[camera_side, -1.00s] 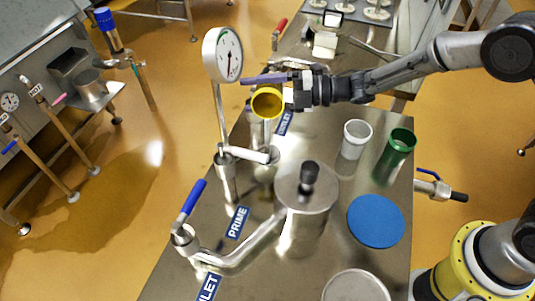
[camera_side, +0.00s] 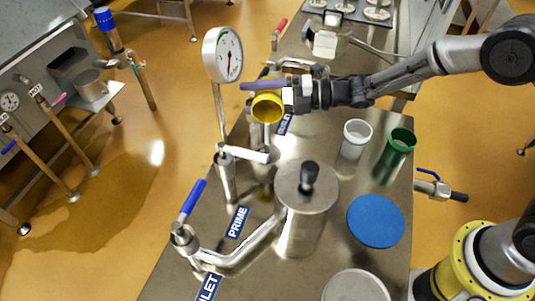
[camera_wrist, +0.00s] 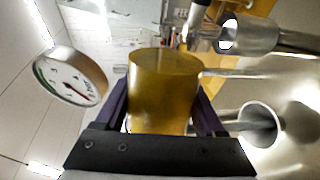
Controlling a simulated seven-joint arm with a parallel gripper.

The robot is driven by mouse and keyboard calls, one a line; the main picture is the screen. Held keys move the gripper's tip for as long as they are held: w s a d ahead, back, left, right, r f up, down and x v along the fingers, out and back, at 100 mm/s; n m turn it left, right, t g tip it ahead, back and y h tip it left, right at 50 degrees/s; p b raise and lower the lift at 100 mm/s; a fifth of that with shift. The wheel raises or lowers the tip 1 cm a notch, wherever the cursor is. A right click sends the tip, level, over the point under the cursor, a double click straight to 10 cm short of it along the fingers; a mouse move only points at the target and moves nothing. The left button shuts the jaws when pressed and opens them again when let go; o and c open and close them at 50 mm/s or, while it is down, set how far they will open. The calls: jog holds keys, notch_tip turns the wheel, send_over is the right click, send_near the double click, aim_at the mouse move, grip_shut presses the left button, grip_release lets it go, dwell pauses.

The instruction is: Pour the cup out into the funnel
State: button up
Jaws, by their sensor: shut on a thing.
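My gripper (camera_side: 268,92) is shut on a yellow cup (camera_side: 267,108), with its dark purple fingers on either side of the cup. In the side view the cup is tipped over, its round mouth facing the camera and downward. The cup (camera_wrist: 163,90) fills the middle of the wrist view, and its contents cannot be made out. A metal piece, perhaps the funnel (camera_side: 261,138), stands below the cup and is partly hidden by it. In the wrist view a round metal opening (camera_wrist: 262,124) lies to the right of the cup. I cannot tell whether anything is flowing.
A dial gauge (camera_side: 222,54) on a thin stem stands close left of the cup. A lidded metal pot (camera_side: 306,195), a white cup (camera_side: 356,138), a green cup (camera_side: 396,152) and a blue disc (camera_side: 376,221) are on the steel table (camera_side: 335,240). A blue-handled valve (camera_side: 190,205) stands at the front left.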

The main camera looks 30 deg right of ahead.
aim_at(256, 113)
jog(key=f, duration=0.1)
jog(key=f+n, duration=0.1)
jog(key=f, duration=0.1)
jog(key=shift+s+a+f+n, duration=0.15)
jog(key=shift+s+f+n, duration=0.15)
jog(key=shift+f+n, duration=0.1)
dwell(0.6)
jog(key=shift+s+a+r+n+t, duration=0.15)
jog(key=shift+s+r+n, duration=0.1)
jog(key=shift+n, duration=0.45)
jog(key=shift+s+a+r+n+t, duration=0.15)
jog(key=shift+s+r+n, duration=0.1)
jog(key=shift+n, duration=0.45)
dwell(0.7)
jog(key=shift+s+a+r+n+t+h, duration=0.15)
jog(key=shift+s+n, duration=0.15)
jog(key=shift+n, duration=0.5)
jog(key=shift+s+a+r+n+t+h, duration=0.15)
jog(key=shift+s+n, duration=0.15)
jog(key=shift+n, duration=0.5)
dwell(0.7)
dwell(0.7)
